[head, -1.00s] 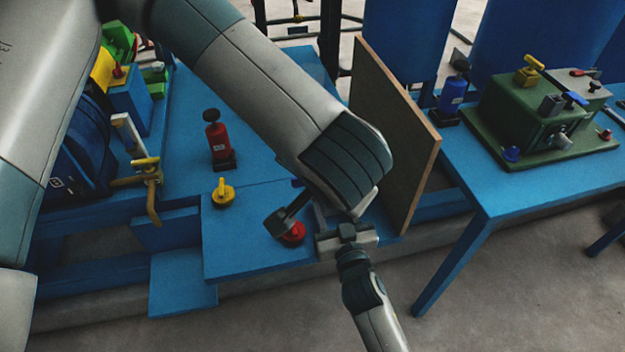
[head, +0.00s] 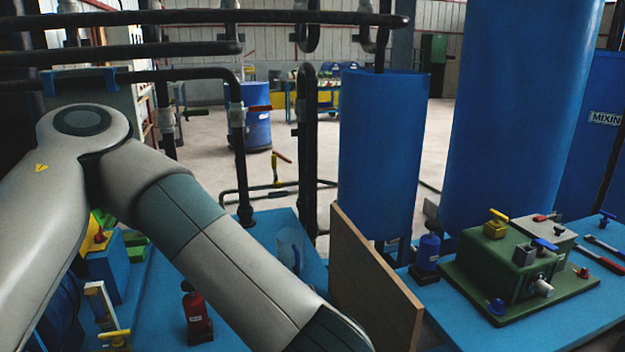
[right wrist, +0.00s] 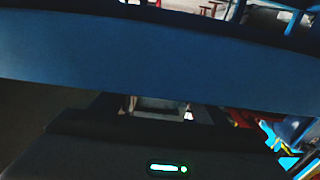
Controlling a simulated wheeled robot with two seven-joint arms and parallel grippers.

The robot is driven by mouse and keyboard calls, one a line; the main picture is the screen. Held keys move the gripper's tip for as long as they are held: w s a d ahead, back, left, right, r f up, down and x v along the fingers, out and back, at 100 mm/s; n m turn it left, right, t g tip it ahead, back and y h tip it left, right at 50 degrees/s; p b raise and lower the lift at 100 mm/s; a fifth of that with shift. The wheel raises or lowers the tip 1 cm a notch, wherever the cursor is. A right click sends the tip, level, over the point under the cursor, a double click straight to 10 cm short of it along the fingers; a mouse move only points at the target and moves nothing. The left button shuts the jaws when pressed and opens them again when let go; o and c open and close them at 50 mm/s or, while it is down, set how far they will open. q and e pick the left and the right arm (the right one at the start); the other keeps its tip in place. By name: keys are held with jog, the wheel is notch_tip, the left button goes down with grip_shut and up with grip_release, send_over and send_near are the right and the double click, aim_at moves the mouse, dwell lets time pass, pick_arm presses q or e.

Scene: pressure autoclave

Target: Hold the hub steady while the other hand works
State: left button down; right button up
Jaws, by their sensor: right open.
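I cannot make out the hub for certain in either current view. My left arm crosses the head view from the left and runs out at the bottom edge, so my left gripper is out of sight.
A brown upright board (head: 375,285) divides the blue bench. A red bottle (head: 197,315) stands left of it. To its right are a blue bottle (head: 428,253) and a green box with valves (head: 520,265). Large blue tanks (head: 380,150) and black pipes (head: 205,16) stand behind.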

jog(key=v, duration=1.2)
dwell(0.3)
